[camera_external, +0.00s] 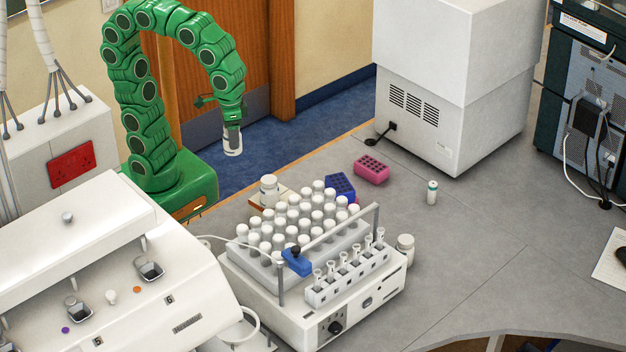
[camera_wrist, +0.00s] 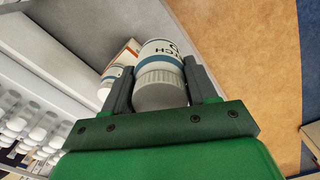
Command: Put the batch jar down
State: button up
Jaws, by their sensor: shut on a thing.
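The batch jar is a white jar (camera_external: 233,147) with a dark band on its label. In the wrist view the jar (camera_wrist: 160,52) shows lettering ending in "TCH" and a ribbed whitish cap towards me. My gripper (camera_external: 232,128) is shut on it, with one dark finger on each side of the jar. In the wrist view my gripper (camera_wrist: 158,82) covers part of the cap's sides. In the external view the jar hangs in the air, seen against the blue floor behind the grey bench (camera_external: 480,230).
A white rack machine (camera_external: 300,325) holds many white-capped bottles. Behind it stand another white jar (camera_external: 269,186), a blue block (camera_external: 340,186) and a pink rack (camera_external: 371,169). The bench is clear around the vial.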

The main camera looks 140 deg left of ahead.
jog(key=shift+s+a+r+n, duration=0.15)
jog(key=shift+a+r+n, duration=0.2)
jog(key=shift+a, duration=0.3)
jog(key=shift+s+a+r+n, duration=0.15)
jog(key=shift+a+r, duration=0.3)
jog(key=shift+a, duration=0.2)
jog(key=shift+w, duration=0.15)
jog(key=w+a+f, duration=0.3)
jog(key=w+f, duration=0.1)
jog(key=w, duration=0.4)
send_over(282, 192)
notch_tip(282, 192, down, 6)
jog(key=shift+r, duration=0.1)
jog(key=shift+f, duration=1.6)
jog(key=shift+f, duration=0.1)
jog(key=o, duration=1.1)
